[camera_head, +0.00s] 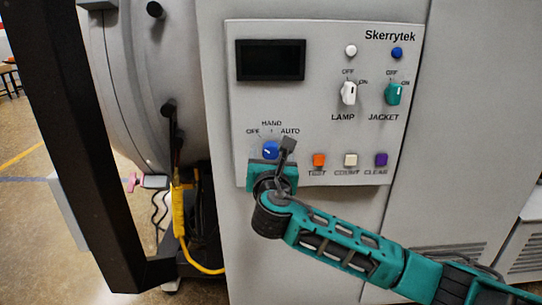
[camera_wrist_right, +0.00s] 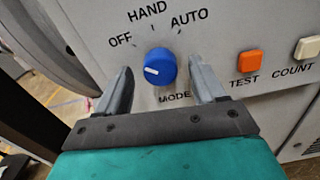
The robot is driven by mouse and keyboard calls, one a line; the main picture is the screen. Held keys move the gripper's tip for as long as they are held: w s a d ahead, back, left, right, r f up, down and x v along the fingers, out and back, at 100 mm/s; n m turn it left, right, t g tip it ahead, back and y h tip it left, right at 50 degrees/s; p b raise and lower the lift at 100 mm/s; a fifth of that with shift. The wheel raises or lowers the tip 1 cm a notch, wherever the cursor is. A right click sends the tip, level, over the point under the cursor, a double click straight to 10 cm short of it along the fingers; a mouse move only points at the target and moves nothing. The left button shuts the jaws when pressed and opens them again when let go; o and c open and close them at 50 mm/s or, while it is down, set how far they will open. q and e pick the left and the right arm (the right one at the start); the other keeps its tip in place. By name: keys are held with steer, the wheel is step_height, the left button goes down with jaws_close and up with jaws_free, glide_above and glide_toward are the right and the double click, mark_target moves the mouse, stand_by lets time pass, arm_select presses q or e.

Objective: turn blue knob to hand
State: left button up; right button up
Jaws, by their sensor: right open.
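The blue knob (camera_head: 270,150) sits at the lower left of the grey control panel (camera_head: 318,110), under the labels OFF, HAND and AUTO. In the right wrist view the knob (camera_wrist_right: 161,66) shows whole, and its white mark points left, on the OFF side and not up at HAND. My right gripper (camera_wrist_right: 161,72) is open, with one finger on each side of the knob; I see gaps between the fingers and the knob. In the head view the gripper (camera_head: 275,159) is in front of the panel's lower left. My left gripper is not in view.
To the right of the knob are orange TEST (camera_head: 319,160), white COUNT (camera_head: 350,160) and purple CLEAR (camera_head: 381,160) buttons. Above are the white LAMP switch (camera_head: 348,93) and green JACKET switch (camera_head: 393,94). A yellow cable (camera_head: 180,222) hangs at the left.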

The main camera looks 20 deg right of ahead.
steer(key=shift+w+d, duration=0.15)
steer(key=shift+w, duration=0.25)
steer(key=c, duration=1.1)
